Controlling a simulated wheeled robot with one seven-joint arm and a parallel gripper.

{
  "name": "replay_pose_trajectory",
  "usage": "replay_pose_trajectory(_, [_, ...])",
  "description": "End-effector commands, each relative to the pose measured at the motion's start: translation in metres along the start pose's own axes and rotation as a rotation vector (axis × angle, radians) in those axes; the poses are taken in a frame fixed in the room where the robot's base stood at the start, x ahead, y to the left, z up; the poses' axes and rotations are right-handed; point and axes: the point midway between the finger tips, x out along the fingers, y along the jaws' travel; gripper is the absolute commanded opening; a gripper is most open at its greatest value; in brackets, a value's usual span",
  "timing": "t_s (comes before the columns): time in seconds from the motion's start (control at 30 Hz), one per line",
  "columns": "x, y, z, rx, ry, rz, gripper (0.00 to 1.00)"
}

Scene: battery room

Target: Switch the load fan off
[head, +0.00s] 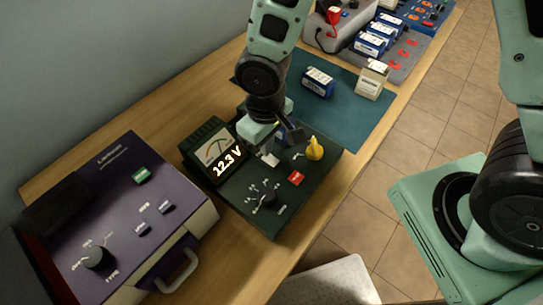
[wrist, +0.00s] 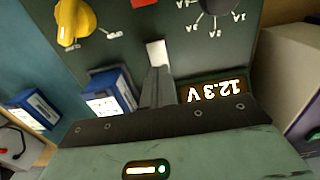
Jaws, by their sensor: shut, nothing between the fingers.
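A dark green tester (head: 245,215) stands on the bench with a lit meter (head: 220,158) reading 12.3 V. Its panel carries a yellow knob (head: 315,149), a red button (head: 296,177), a black rotary knob (head: 268,199) and a small white switch-like part (head: 269,159). No label naming the load fan is readable. My gripper (head: 274,148) is over the panel, pointing down, shut and empty. In the wrist view, my fingertips (wrist: 159,70) are right at the lower end of the white part (wrist: 157,52); I cannot tell whether they touch it.
A purple device (head: 120,215) with a knob and buttons stands at left. Behind the tester, a blue battery (head: 318,83) and a pale one (head: 372,80) stand on a teal mat (head: 345,112). A grey rack (head: 400,62) of batteries is farther back. Tiled floor lies right.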

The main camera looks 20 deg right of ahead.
Motion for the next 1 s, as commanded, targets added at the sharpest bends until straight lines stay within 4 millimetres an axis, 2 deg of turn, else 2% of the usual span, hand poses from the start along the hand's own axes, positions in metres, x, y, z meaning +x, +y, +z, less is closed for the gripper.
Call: replay_pose_trajectory(1.0, [0.012,0.000,0.000,0.000,0.000,0.000,0.00])
